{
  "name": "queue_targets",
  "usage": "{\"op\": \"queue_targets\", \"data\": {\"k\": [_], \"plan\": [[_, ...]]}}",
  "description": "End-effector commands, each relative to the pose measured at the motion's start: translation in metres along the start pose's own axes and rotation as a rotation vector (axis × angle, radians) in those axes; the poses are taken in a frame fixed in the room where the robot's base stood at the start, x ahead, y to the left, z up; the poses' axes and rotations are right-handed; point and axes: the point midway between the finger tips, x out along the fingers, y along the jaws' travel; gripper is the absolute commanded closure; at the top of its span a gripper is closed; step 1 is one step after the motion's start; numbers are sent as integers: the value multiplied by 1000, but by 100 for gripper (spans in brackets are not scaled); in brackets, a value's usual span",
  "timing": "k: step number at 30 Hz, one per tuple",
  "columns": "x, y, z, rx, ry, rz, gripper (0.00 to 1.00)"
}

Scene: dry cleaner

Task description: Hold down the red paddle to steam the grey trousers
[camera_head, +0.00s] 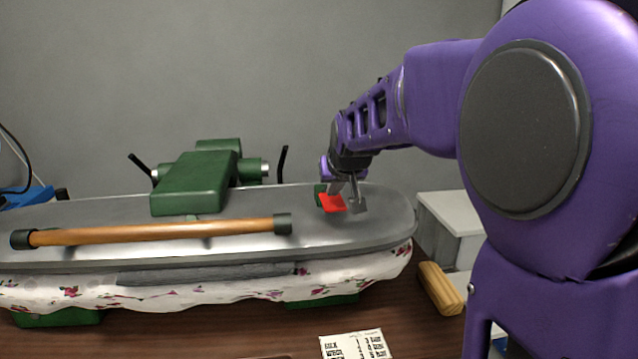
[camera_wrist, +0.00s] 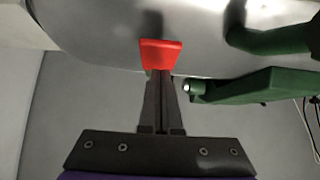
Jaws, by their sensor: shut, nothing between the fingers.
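The red paddle (camera_head: 332,203) sits near the right end of the press's grey metal top plate (camera_head: 370,225). My gripper (camera_head: 342,190) is shut and empty, pointing down at the paddle. In the wrist view the shut fingers (camera_wrist: 163,78) end at the edge of the red paddle (camera_wrist: 160,52). I cannot tell whether they touch it or how far it is pressed. The top plate is down on the floral padded bed (camera_head: 200,293). A strip of the grey trousers (camera_head: 210,273) shows between plate and bed; the rest is hidden.
A wooden handle bar (camera_head: 160,233) runs along the plate's front. A green housing (camera_head: 195,182) stands behind it. A wooden block (camera_head: 440,289), a printed card (camera_head: 353,345) and a pale box (camera_head: 452,220) are on the right. My arm hides part of the right side.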

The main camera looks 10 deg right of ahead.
Motion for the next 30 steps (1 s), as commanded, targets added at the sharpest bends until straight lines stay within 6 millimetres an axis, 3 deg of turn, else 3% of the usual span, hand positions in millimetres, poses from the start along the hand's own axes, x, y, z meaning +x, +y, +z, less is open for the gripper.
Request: {"op": "queue_targets", "data": {"k": [17, 27, 30], "plan": [[7, 0, 10, 0, -1, 0, 100], [30, 1, 41, 1, -2, 1, 100], [25, 0, 35, 0, -2, 1, 100]]}}
